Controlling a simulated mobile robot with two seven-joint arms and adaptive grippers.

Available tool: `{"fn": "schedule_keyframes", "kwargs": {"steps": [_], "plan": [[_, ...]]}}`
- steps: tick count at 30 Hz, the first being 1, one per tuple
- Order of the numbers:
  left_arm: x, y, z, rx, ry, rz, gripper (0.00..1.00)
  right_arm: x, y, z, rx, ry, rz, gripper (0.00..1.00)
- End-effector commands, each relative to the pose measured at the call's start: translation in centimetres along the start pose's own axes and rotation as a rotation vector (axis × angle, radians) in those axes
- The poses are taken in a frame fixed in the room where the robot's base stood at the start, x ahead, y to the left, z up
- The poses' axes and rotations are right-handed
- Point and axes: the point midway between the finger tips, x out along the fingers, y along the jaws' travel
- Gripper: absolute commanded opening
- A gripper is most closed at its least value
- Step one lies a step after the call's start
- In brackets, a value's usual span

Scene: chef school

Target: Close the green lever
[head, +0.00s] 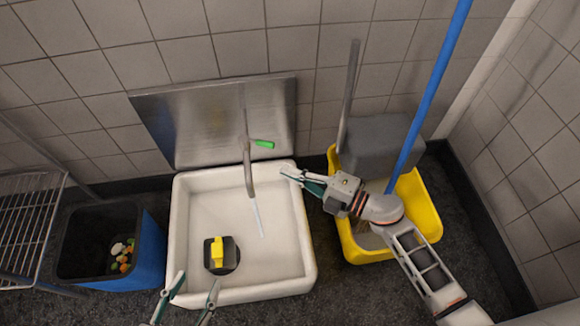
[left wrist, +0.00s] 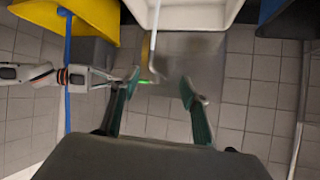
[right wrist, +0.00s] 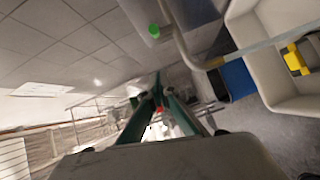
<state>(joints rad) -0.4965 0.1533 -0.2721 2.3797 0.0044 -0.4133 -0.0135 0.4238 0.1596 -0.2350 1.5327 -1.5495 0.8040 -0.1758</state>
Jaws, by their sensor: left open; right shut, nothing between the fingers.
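The green lever (head: 264,144) sticks out to the right from the top of the metal faucet (head: 248,175) over the white sink. A thin stream of water (head: 259,218) runs from the spout. My right gripper (head: 284,173) is shut and empty, just right of the faucet, below the lever in the head view and apart from it. In the right wrist view the lever (right wrist: 154,31) shows above the shut fingertips (right wrist: 158,88). In the left wrist view the lever (left wrist: 145,81) shows near the right gripper's tips. My left gripper (head: 199,279) is open and empty at the sink's front edge.
The white sink (head: 182,215) holds a black and yellow object (head: 217,252). A yellow mop bucket (head: 425,210) with a blue pole (head: 430,85) stands right, under my right arm. A blue bin (head: 150,255) stands left. A metal splash plate (head: 200,125) backs the faucet.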

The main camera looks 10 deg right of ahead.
Motion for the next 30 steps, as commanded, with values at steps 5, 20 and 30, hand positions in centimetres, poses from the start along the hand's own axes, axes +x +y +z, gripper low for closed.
{"fn": "schedule_keyframes", "kwargs": {"steps": [5, 20, 30], "plan": [[0.2, 0.5, 0.3, -0.019, 0.000, 0.007, 0.46, 3.6, -0.4, -0.1, 0.007, 0.000, 0.000, 0.00], [0.8, 2.0, -2.1, -0.105, 0.070, 0.033, 0.46, 8.4, -0.7, 3.2, 0.008, -0.002, -0.004, 0.00], [0.8, 1.9, -3.5, -0.115, 0.102, 0.034, 0.46, 8.7, -0.1, 3.9, 0.003, -0.002, 0.001, 0.00]]}}
